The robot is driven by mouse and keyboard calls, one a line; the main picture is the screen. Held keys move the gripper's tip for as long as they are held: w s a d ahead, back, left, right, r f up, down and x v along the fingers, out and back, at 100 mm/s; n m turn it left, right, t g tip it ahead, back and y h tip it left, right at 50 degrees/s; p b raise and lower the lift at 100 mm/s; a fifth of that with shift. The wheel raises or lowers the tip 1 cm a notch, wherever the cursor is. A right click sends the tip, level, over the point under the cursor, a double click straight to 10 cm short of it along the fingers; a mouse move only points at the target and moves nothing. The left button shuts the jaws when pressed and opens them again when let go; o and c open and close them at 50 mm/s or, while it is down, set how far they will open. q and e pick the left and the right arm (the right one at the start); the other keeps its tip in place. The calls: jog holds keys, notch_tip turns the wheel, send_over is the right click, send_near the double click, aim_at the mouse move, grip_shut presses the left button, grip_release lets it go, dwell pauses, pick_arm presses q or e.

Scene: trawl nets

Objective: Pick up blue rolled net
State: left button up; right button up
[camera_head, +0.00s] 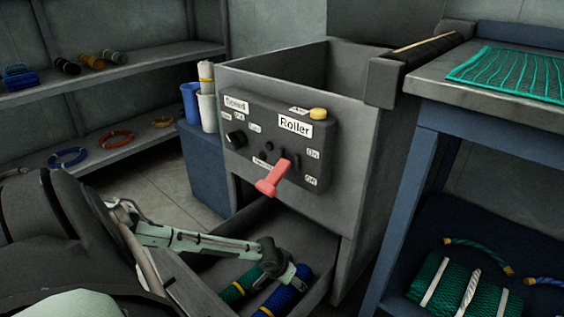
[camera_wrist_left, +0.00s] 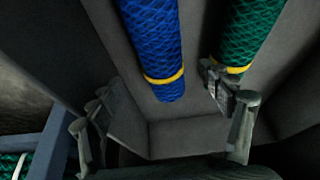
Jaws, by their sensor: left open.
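The blue rolled net (camera_head: 287,296) lies in an open grey drawer (camera_head: 193,287) below the roller machine, with a yellow band near one end. In the left wrist view the blue rolled net (camera_wrist_left: 153,45) runs down from the top edge. A green rolled net (camera_head: 239,286) lies beside it, also yellow-banded; it also shows in the left wrist view (camera_wrist_left: 252,35). My left gripper (camera_head: 279,268) is open over the drawer. In the left wrist view one finger is left of the blue net and the other is by the green net's end. My right gripper is out of view.
The machine (camera_head: 345,130) with a red lever (camera_head: 273,177) stands above the drawer. The drawer walls surround the nets closely. A blue bench (camera_head: 410,200) stands at right, with another green net (camera_head: 462,287) on its lower shelf. Shelves at left hold rings and rolls.

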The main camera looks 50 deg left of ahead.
aim_at(292, 286)
pick_arm(q)
jog(key=b+x, duration=0.3)
jog(key=x, duration=0.3)
jog(key=shift+f, duration=0.25)
jog(key=shift+a, duration=0.1)
jog(key=shift+c, duration=0.3)
jog(key=shift+r, duration=0.1)
jog(key=c, duration=1.7)
